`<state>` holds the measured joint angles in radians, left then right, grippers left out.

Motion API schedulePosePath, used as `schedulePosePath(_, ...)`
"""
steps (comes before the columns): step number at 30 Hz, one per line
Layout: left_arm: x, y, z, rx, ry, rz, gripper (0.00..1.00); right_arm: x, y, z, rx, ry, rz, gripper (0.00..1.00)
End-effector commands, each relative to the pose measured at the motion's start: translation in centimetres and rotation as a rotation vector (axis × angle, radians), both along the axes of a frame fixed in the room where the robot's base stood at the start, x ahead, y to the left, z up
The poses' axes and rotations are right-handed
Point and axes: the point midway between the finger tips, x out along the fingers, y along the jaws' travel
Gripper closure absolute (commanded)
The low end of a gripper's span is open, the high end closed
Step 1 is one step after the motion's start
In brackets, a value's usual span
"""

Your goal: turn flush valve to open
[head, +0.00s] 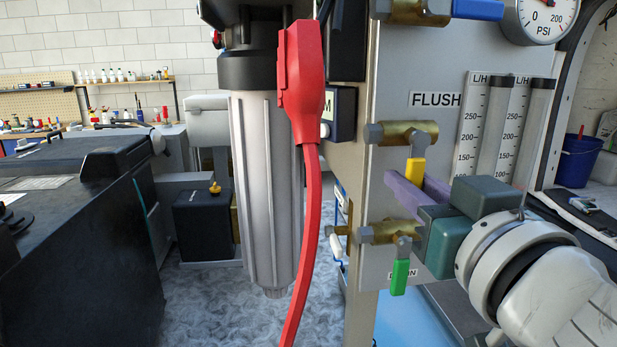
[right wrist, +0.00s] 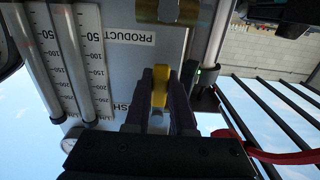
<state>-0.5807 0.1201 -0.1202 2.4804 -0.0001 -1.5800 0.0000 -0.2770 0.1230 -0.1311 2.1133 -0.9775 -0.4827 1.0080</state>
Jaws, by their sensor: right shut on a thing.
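The flush valve is a brass body (head: 409,133) on the grey panel, just below the FLUSH label (head: 435,99). Its yellow lever (head: 416,170) hangs down from the body in the head view. My right gripper (head: 411,184) reaches in from the right, its purple fingers on either side of the lever's lower part. The right wrist view, which is turned over, shows the yellow lever (right wrist: 159,88) between the two dark fingers, shut on it. The lever's lower end is partly hidden by the fingers. My left gripper is not in view.
Below is another brass valve (head: 390,233) with a green lever (head: 400,277) hanging down. Flow tubes (head: 492,120) stand right of the FLUSH label. A red plug and cable (head: 302,85) hang before a white filter housing (head: 262,190). A dark bench (head: 80,250) stands at left.

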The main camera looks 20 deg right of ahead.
Motion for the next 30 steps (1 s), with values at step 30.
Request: schedulePosePath(30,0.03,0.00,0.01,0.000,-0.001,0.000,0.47,-0.02,0.01,0.03,0.000,-0.001,0.000,1.00)
